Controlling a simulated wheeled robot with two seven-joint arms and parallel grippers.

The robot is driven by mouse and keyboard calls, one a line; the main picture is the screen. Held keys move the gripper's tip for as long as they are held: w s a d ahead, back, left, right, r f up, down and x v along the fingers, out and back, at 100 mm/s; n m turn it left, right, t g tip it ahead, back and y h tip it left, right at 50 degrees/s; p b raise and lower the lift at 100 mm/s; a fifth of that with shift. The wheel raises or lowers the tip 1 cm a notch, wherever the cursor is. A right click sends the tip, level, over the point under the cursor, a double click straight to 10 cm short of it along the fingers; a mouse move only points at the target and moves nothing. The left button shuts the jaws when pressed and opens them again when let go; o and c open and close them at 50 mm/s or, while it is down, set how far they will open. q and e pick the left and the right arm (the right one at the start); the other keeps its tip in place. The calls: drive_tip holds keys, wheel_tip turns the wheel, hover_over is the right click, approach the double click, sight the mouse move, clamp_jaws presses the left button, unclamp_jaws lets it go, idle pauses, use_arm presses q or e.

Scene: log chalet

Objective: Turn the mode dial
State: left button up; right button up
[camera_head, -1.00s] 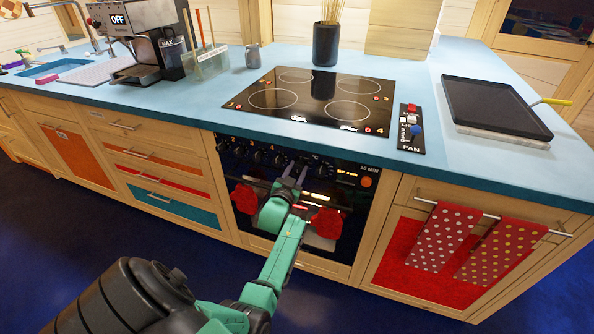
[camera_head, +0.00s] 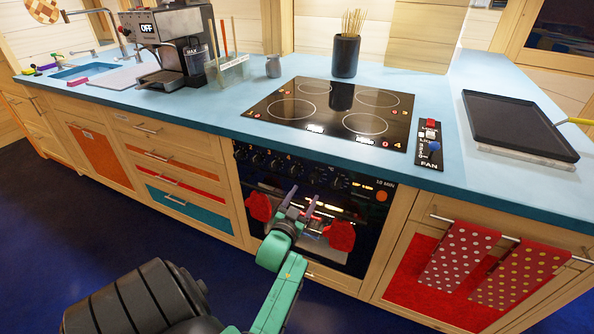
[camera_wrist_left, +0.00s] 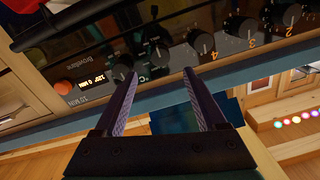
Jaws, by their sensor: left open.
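The oven's black control panel (camera_head: 310,172) carries a row of dark dials below the cooktop. Two dials sit beside the lit display (camera_head: 360,184); in the left wrist view they are one dial (camera_wrist_left: 122,68) near the display and another (camera_wrist_left: 160,51) beside a °C mark. Which of them is the mode dial I cannot read for certain. My left gripper (camera_head: 307,194) is in front of the oven, just below the dial row. In the wrist view its two fingers (camera_wrist_left: 160,82) are apart and empty, pointing toward the panel, with no dial between them. My right gripper is not in view.
Two red mitts (camera_head: 341,236) hang on the oven front on either side of my gripper. Dotted towels (camera_head: 460,255) hang on the cabinet rail at right. The cooktop (camera_head: 335,112) and counter edge lie above the panel. The blue floor in front is clear.

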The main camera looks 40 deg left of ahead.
use_arm(q)
drive_tip(key=v, duration=0.6)
drive_tip(key=shift+d, duration=0.1)
drive_tip(key=d+f+m+g+h+p, duration=0.15)
drive_tip(key=d+f, duration=0.25)
drive_tip(key=f, duration=0.4)
drive_tip(key=d+f+g+h, duration=0.2)
drive_tip(key=d+f, duration=0.2)
drive_tip(key=f, duration=0.4)
drive_tip(key=s+d+f+g+h, duration=0.3)
drive_tip(key=s+d+f+g, duration=0.25)
drive_tip(key=s+f, duration=0.5)
drive_tip(key=s+f+g, duration=0.2)
drive_tip(key=s+f, duration=0.2)
drive_tip(key=s, duration=0.3)
drive_tip(key=s+f+m+g+p, duration=0.1)
drive_tip(key=s+f, duration=0.3)
drive_tip(key=s, duration=0.4)
drive_tip(key=s+f+m+g+p, duration=0.1)
drive_tip(key=s+f+g, duration=0.2)
drive_tip(key=s, duration=0.5)
drive_tip(key=shift+a+f+g, duration=0.4)
drive_tip(key=shift+a+f, duration=0.05)
drive_tip(key=shift+f, duration=0.45)
